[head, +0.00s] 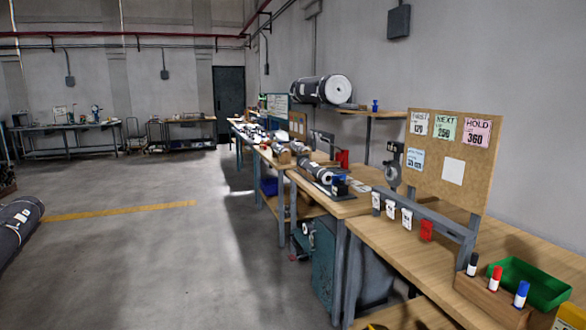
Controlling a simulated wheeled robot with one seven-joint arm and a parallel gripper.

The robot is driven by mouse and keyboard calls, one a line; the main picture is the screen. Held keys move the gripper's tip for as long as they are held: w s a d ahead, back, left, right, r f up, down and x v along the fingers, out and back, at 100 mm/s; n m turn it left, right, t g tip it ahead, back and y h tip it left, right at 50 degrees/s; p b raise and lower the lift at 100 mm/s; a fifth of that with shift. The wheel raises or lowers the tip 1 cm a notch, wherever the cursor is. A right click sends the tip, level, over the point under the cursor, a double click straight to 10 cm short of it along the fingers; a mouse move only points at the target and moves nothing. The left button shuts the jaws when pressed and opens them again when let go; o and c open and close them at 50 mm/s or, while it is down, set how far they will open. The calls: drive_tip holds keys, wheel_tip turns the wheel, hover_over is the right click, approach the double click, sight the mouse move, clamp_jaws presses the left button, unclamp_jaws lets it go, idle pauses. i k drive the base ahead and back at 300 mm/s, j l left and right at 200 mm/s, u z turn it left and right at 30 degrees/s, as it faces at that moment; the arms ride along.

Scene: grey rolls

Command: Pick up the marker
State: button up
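Three markers stand upright in a wooden block (490,300) at the near right end of the workbench. One has a black cap (472,265), one a red cap (495,279) and one a blue cap (521,295). Their lower ends are hidden in the block. The picture does not show which one the task means. My gripper is not in view.
A green tray (530,284) sits right behind the markers, with a yellow item (572,316) beside it. A grey rail with tags (425,212) and a pinboard (440,170) stand further back. Open floor (160,255) lies left of the benches.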

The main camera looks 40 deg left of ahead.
sight(474, 256)
drive_tip(key=u, duration=3.15)
drive_tip(key=z, duration=2.75)
drive_tip(key=j+z, duration=0.35)
drive_tip(key=j, duration=0.4)
